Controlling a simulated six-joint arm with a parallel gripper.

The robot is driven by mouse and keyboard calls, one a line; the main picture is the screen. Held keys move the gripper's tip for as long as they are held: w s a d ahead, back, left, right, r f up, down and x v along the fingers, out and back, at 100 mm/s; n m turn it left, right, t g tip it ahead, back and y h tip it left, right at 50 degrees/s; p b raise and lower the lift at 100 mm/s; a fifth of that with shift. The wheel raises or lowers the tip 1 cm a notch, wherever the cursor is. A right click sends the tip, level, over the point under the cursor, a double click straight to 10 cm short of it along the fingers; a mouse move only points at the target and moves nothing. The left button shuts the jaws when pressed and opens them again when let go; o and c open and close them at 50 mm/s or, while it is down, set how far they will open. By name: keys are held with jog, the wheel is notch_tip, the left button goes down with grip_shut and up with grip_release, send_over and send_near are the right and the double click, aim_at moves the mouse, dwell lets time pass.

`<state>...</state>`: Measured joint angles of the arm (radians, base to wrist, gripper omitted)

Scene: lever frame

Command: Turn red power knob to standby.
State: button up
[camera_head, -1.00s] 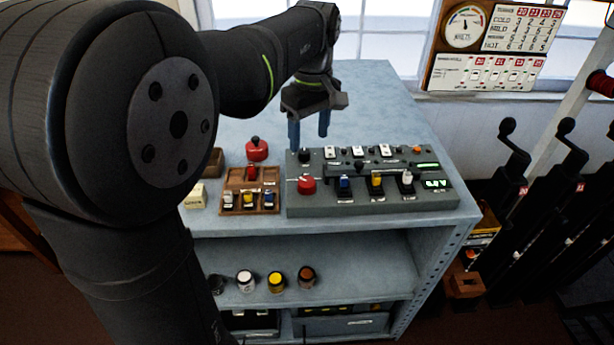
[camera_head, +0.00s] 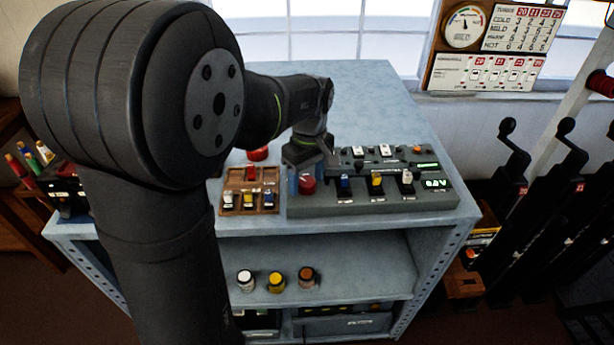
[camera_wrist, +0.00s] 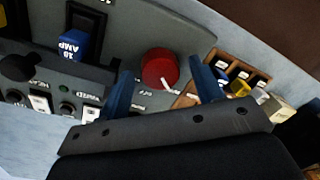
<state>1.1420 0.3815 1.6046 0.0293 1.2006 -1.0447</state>
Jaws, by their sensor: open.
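The red power knob (camera_head: 307,185) is on the left end of the grey control panel (camera_head: 345,203). In the wrist view the knob (camera_wrist: 160,69) is round with a white pointer line, and small white lettering lies beside it. My gripper (camera_wrist: 165,88) has two blue fingers, spread apart, one on each side of the knob in that view. The knob looks just beyond the fingertips; I cannot tell whether they touch it. In the head view my gripper (camera_head: 307,180) is low over the panel's left end and hides its upper left corner.
A wooden tray (camera_head: 233,209) with small coloured blocks is close on the left. A red knob-like object (camera_head: 258,154) stands behind the tray.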

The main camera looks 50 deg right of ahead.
jog(key=c, duration=1)
jog(key=shift+o, duration=0.2)
jog(key=shift+m, duration=0.5)
jog(key=m, duration=0.3)
jog(key=shift+m, duration=0.4)
jog(key=m, duration=0.5)
jog(key=shift+s+m+t, duration=0.1)
jog(key=shift+m+t, duration=0.2)
jog(key=m, duration=0.4)
jog(key=shift+h, duration=0.3)
jog(key=m, duration=0.5)
jog(key=shift+m, duration=0.3)
